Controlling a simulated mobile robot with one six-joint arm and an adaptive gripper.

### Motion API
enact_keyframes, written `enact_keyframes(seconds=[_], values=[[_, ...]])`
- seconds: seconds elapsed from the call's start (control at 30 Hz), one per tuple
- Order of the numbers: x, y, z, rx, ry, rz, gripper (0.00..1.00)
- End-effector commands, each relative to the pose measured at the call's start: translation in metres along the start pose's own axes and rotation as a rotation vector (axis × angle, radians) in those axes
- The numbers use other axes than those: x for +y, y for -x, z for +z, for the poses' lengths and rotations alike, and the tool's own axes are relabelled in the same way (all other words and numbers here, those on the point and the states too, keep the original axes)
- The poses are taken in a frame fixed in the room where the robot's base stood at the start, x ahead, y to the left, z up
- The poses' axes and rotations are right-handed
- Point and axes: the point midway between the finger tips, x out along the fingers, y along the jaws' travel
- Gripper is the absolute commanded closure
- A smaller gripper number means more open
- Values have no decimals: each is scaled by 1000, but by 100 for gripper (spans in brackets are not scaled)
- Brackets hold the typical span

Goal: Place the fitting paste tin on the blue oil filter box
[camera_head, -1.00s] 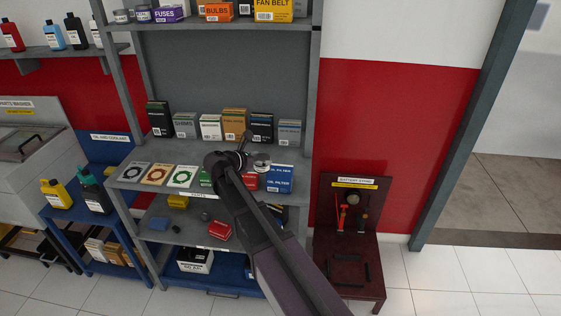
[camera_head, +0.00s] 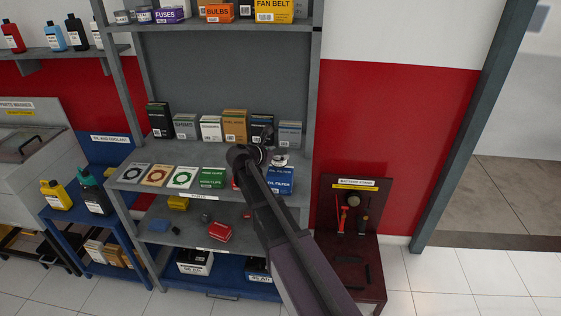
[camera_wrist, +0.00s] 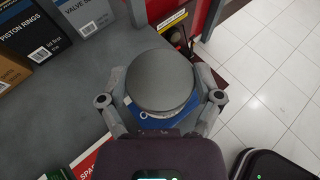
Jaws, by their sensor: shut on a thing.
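The fitting paste tin (camera_wrist: 160,82) is a round grey tin seen from above in the wrist view. My gripper (camera_wrist: 163,98) is shut on it, with one finger on each side. In the head view the tin (camera_head: 280,159) shows small and pale just above the blue oil filter box (camera_head: 281,180), at the right end of the parts shelf. In the wrist view the box (camera_wrist: 155,124) shows partly, below the tin; the tin and gripper hide the rest. I cannot tell whether the tin touches the box.
A green box (camera_head: 212,178) and several other flat boxes lie left along the same shelf. Upright boxes, including piston rings (camera_wrist: 35,35) and valve seals (camera_wrist: 88,15), stand behind. The shelf's right post (camera_head: 314,100) is close by. A dark red battery stand (camera_head: 352,240) is to the right.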

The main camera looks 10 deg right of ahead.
Motion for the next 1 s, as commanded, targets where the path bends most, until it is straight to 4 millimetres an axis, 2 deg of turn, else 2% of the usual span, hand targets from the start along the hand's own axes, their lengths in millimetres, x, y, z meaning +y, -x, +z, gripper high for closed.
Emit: enact_keyframes(seconds=[0.07, 0.4, 1.0], values=[[0, -8, -1, 0, 0, 0, 70], [0, -18, -28, 0, 0, 0, 70], [-1, -20, -34, -1, 0, 0, 70]])
